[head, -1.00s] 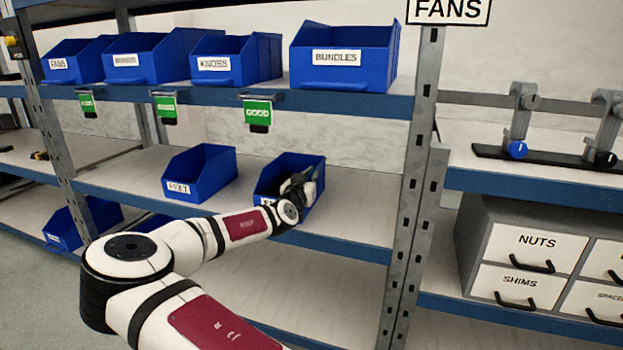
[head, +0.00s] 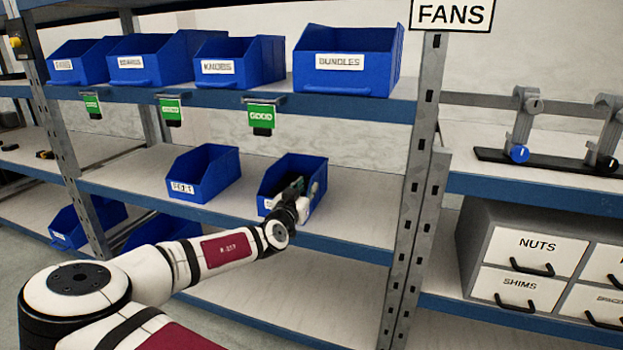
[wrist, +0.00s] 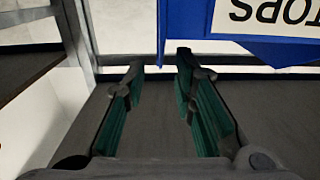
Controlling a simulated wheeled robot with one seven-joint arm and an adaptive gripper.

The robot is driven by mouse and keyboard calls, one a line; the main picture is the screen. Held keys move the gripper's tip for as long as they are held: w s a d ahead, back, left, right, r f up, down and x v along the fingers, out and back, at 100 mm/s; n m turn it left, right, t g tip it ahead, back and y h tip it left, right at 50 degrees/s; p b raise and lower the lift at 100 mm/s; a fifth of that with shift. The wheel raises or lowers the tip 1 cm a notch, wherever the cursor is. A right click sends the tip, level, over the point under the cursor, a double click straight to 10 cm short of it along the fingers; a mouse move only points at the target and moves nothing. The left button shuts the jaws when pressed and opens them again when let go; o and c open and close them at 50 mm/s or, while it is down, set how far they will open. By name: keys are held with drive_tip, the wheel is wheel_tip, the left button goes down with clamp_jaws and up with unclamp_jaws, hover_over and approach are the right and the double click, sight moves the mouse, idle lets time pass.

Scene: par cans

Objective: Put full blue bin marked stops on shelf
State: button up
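A blue bin (head: 312,167) stands on the middle shelf, at its right end. My wrist and gripper (head: 294,187) are in front of it and hide most of its label and front. In the wrist view the blue bin (wrist: 185,25) is at the upper right, with a white label reading STOPS upside down. My gripper (wrist: 160,62) is open, its two green-padded fingers apart with nothing between them. The bin's edge lies just beyond the fingertips; whether they touch cannot be told. The bin's contents are hidden.
Another blue bin (head: 205,172) stands to the left on the middle shelf (head: 140,170), with a gap between. The upper shelf (head: 270,97) holds several labelled blue bins, including BUNDLES (head: 345,62). Green tags (head: 262,115) hang below it. A metal post (head: 415,180) stands close on the right.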

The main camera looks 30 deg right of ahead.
drive_tip(key=shift+p+v, duration=0.35)
drive_tip(key=shift+v, duration=1.9)
drive_tip(key=shift+a, duration=0.1)
